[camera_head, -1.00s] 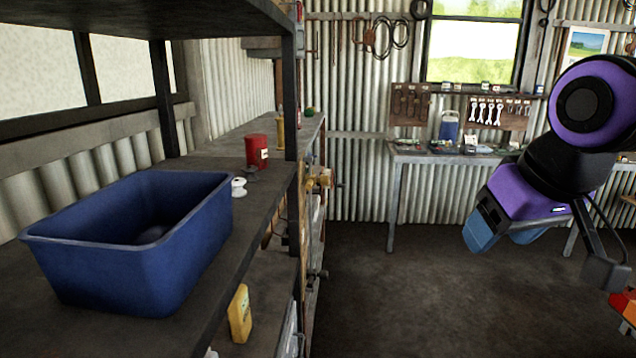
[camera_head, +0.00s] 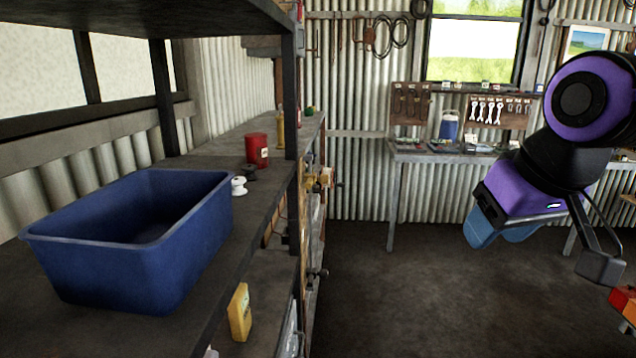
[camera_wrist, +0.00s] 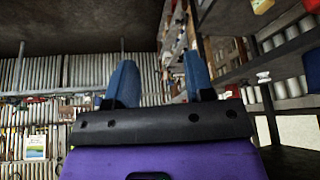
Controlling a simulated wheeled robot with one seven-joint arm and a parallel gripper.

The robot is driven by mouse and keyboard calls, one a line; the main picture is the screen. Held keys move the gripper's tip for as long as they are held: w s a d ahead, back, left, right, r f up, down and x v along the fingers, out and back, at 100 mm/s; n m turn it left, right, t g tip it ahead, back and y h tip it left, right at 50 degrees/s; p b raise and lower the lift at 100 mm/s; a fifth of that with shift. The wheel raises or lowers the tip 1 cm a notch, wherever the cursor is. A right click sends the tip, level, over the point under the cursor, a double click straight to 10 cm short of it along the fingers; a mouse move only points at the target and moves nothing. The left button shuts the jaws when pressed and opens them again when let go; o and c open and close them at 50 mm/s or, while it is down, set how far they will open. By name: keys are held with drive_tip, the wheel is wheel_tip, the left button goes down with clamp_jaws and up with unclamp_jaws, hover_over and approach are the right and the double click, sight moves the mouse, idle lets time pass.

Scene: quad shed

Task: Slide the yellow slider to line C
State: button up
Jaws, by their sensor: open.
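My gripper (camera_head: 502,236) hangs in the air at the right of the head view, with a purple body and two blue fingers. In the wrist view the fingers of my gripper (camera_wrist: 158,78) stand wide apart with nothing between them. I cannot make out a yellow slider or a line C in either view. A yellow container (camera_head: 239,312) stands on the lower shelf at the left, well away from my gripper; it does not look like a slider.
A blue bin (camera_head: 130,262), a white knob-like item (camera_head: 239,186) and a red can (camera_head: 257,150) stand on the left shelf. A bench (camera_head: 440,152) with tools is at the back wall. An orange-red object (camera_head: 622,303) is at lower right. The middle floor is clear.

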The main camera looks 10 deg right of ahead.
drive_tip(key=w+a+g+y, duration=0.2)
drive_tip(key=w+a+y, duration=0.35)
drive_tip(key=w, duration=0.75)
drive_tip(key=m+t+y, duration=0.6)
drive_tip(key=m+t, duration=0.1)
approach(309, 182)
drive_tip(key=f+x, duration=0.1)
drive_tip(key=x, duration=0.8)
drive_tip(key=shift+w+d, duration=0.35)
clamp_jaws()
drive_tip(key=shift+f, duration=0.1)
